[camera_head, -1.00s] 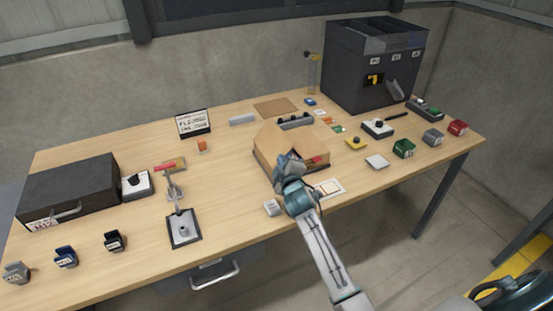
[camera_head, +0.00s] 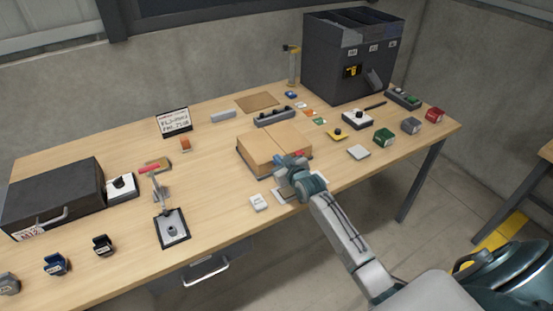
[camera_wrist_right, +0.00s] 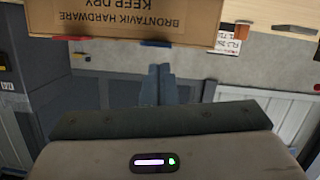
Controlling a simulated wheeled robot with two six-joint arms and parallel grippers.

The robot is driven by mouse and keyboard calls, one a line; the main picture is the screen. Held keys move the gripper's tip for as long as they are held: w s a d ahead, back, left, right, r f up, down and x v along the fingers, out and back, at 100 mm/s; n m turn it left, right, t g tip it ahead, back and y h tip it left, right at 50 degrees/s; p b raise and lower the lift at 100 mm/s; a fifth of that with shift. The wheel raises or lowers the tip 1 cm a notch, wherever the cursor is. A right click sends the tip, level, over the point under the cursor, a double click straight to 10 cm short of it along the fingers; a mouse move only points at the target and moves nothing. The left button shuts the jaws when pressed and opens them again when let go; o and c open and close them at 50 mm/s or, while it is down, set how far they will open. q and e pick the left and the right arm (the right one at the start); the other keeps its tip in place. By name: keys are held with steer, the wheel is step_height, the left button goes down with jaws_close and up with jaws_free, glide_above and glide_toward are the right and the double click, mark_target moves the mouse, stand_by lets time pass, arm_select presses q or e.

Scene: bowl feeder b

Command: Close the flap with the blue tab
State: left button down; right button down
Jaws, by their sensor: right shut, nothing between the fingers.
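The cardboard box (camera_head: 262,146) stands mid-table in the head view. Its top flaps (camera_head: 288,135) look folded down flat, with a seam between them. My right gripper (camera_head: 279,160) is at the box's front top edge, shut and empty; contact cannot be told. In the right wrist view the shut fingers (camera_wrist_right: 160,72) point up just below the box (camera_wrist_right: 130,18), whose printed side appears upside down. My left gripper is out of view.
A white block (camera_head: 258,203) and a pale tile (camera_head: 358,152) lie near the front edge. A grey bar with black knobs (camera_head: 274,117) lies behind the box. A lever fixture (camera_head: 171,229) stands left, and a dark bin unit (camera_head: 345,75) back right.

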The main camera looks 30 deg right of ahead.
steer(key=shift+d+f+m, duration=0.15)
steer(key=shift+f+m, duration=0.15)
steer(key=shift+f, duration=0.15)
steer(key=shift+d+f+b, duration=0.1)
steer(key=shift+f+b, duration=0.05)
steer(key=shift+b, duration=0.25)
steer(key=shift+f, duration=0.1)
